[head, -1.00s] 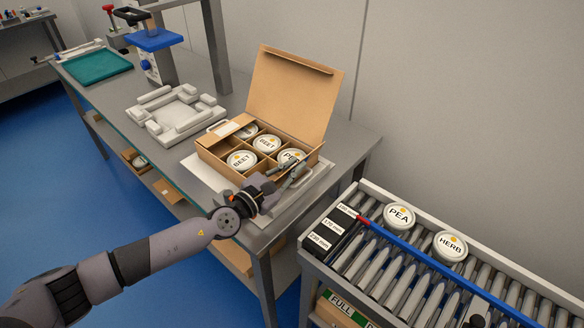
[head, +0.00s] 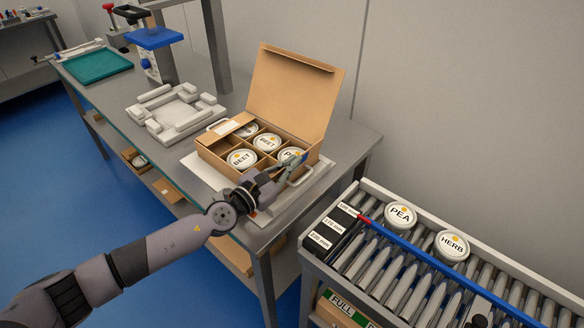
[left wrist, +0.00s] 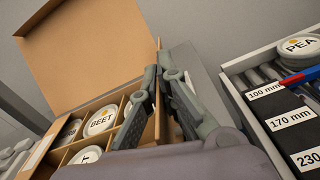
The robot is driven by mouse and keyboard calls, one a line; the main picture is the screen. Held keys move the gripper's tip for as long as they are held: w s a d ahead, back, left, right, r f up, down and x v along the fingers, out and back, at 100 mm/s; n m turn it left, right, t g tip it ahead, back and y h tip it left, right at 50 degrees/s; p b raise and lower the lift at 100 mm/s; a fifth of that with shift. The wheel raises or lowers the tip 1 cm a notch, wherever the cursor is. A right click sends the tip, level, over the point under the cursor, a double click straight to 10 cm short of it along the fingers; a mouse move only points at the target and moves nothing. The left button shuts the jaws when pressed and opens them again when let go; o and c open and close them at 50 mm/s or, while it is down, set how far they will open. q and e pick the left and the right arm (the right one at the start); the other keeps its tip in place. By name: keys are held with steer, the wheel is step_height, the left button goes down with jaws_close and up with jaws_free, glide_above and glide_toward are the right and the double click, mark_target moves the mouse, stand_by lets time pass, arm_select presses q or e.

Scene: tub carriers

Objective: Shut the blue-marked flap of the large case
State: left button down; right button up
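The large case is an open carton (head: 222,164) on the bench, also in the left wrist view (left wrist: 157,130). Its big lid (head: 292,92) stands up at the back. Tubs marked BEET (head: 242,158) and a partly hidden one sit in its compartments. At the right end a thin upright brown edge (left wrist: 158,44) shows by my fingertips. I cannot make out a blue mark clearly. My left gripper (head: 296,163) is at this right end; its fingers (left wrist: 160,76) show a gap between them. My right gripper is not seen.
A roller conveyor (head: 400,262) with a PEA tub (head: 400,215) and a HERB tub (head: 451,246) stands to the right, with a blue rail (head: 425,257). A grey fixture (head: 177,112) lies left of the case. The wall is close behind.

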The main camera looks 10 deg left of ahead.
arm_select(q)
steer(key=shift+w+a+n+b, duration=0.25)
steer(key=shift+a+n, duration=0.1)
steer(key=shift+n, duration=0.5)
steer(key=shift+w+a+n+b, duration=0.2)
steer(key=shift+a+n, duration=0.1)
steer(key=shift+n, duration=0.6)
steer(key=shift+w+a+n+b, duration=0.25)
steer(key=shift+a+n, duration=0.1)
steer(key=shift+n, duration=0.5)
steer(key=c, duration=1.9)
jaws_free()
steer(key=shift+a, duration=0.1)
steer(key=v, duration=1.2)
